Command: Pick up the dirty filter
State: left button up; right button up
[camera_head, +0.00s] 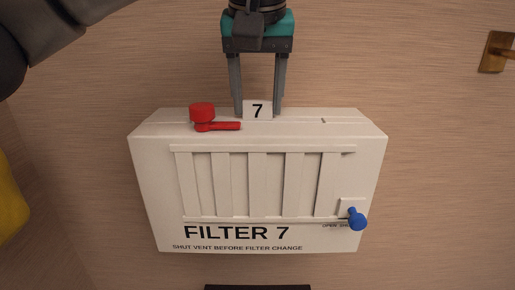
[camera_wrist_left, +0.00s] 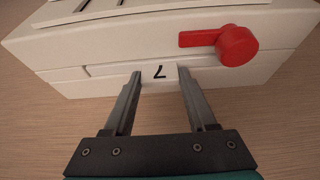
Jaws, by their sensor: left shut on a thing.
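A white housing marked FILTER 7 (camera_head: 330,240) is on the wood-grain wall, with a slatted vent on its front. A white tab marked 7 (camera_head: 258,110) stands at its top; it also shows in the wrist view (camera_wrist_left: 158,73). My left gripper (camera_head: 257,114) comes from above with one finger on each side of the tab and is shut on it. The rest of the filter is hidden in the housing. A red lever (camera_head: 203,115) lies along the top, left of the tab; it also shows in the wrist view (camera_wrist_left: 236,45). A blue knob (camera_head: 357,219) sits at the vent's lower right. My right gripper is out of view.
A brass fitting (camera_head: 495,52) is on the wall at the upper right. A yellow object (camera_head: 10,200) shows at the left edge. A dark edge (camera_head: 258,287) shows at the bottom.

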pick_arm(q)
grip_shut()
jog(key=shift+r, duration=0.1)
